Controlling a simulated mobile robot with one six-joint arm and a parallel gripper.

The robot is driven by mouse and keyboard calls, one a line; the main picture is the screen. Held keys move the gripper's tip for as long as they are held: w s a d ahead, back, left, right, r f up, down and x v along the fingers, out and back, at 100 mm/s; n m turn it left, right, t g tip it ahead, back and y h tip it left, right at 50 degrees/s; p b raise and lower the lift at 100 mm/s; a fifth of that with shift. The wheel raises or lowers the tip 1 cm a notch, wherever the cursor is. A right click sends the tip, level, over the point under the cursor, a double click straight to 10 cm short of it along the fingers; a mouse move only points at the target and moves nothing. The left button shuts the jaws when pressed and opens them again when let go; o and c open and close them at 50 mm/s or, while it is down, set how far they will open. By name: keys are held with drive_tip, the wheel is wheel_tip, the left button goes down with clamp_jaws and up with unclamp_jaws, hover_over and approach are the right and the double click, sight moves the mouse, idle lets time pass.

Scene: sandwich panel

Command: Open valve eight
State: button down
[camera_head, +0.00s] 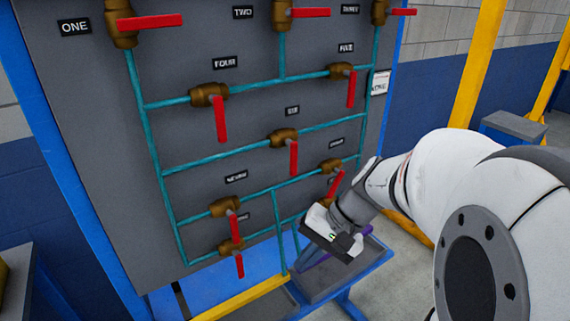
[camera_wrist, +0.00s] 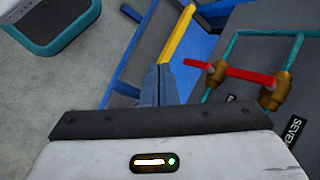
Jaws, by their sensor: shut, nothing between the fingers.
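The valve I take as valve eight (camera_head: 330,165) is a brass body at the panel's right side, below and right of valve six. Its label (camera_head: 336,143) is too small to read surely. Its red handle (camera_head: 335,184) slants down and left, and its lower end comes close to my arm. Valve eight is not identifiable in the wrist view.
Valve seven (camera_head: 224,207) and a lower valve (camera_head: 230,248) are left of my gripper, with red handles hanging down. Teal pipes and a blue frame with a grey shelf (camera_head: 325,282) are near the gripper.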

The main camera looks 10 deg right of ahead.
drive_tip(key=w+d+f+m+t+y+b, duration=0.6)
drive_tip(key=w+d+t+b, duration=0.1)
drive_tip(key=w+d, duration=0.3)
drive_tip(key=w+d+f+m+t+h+b, duration=0.1)
drive_tip(key=w+d+m+t+h+b, duration=0.15)
drive_tip(key=d+m+t, duration=0.95)
drive_tip(key=w+a+r+n+g+b, duration=0.1)
drive_tip(key=w+a+r+n+g, duration=0.2)
drive_tip(key=w+a+n, duration=0.2)
drive_tip(key=w+n, duration=0.1)
drive_tip(key=w, duration=0.1)
drive_tip(key=shift+w+r, duration=0.15)
drive_tip(key=shift+w, duration=0.25)
drive_tip(key=shift+s+d, duration=0.1)
drive_tip(key=shift+d, duration=0.15)
